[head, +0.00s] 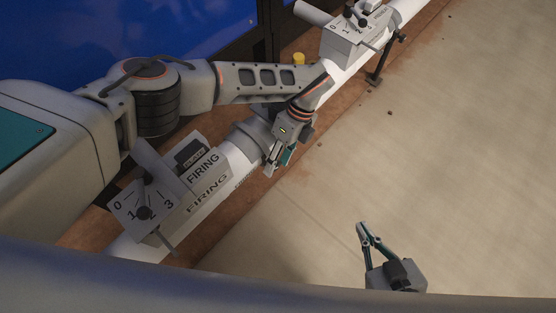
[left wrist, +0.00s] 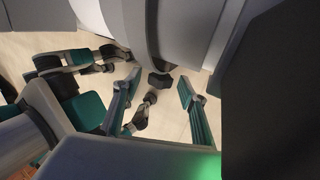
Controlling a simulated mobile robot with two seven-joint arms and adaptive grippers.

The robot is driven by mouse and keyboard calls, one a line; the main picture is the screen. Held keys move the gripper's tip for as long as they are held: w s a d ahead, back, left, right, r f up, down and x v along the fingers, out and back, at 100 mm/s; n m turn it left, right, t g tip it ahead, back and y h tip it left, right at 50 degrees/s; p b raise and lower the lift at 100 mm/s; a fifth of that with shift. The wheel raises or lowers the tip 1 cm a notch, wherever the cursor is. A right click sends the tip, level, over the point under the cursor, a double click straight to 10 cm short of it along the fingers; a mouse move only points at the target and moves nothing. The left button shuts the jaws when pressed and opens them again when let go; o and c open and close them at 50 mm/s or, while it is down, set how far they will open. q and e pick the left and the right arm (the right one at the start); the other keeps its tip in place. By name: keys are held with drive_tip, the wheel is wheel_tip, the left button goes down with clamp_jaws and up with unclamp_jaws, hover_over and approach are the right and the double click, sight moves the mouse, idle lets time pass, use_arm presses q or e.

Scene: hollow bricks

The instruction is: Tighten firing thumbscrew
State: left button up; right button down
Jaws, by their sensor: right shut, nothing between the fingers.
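The firing unit is a grey box (head: 207,190) labelled FIRING on the white pipe at lower left, with a numbered dial plate (head: 140,203). A grey collar (head: 247,140) sits around the pipe beside it. My left gripper (head: 276,160) is at the collar's right side, pointing down. In the left wrist view its fingers (left wrist: 160,84) are apart, with a small dark knob (left wrist: 160,80), apparently the thumbscrew, between the fingertips. I see a gap on both sides of the knob. In the head view the knob is hidden. My right gripper (head: 362,227) is shut and empty, over the floor, away from the pipe.
A second numbered box (head: 355,30) sits on the far end of the pipe, with a dark support leg (head: 378,70) nearby. A blue panel (head: 120,40) stands behind the pipe. The pale floor (head: 450,140) to the right is mostly clear, with small dark bits.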

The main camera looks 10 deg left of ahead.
use_arm(q)
drive_tip(key=v, duration=1.2)
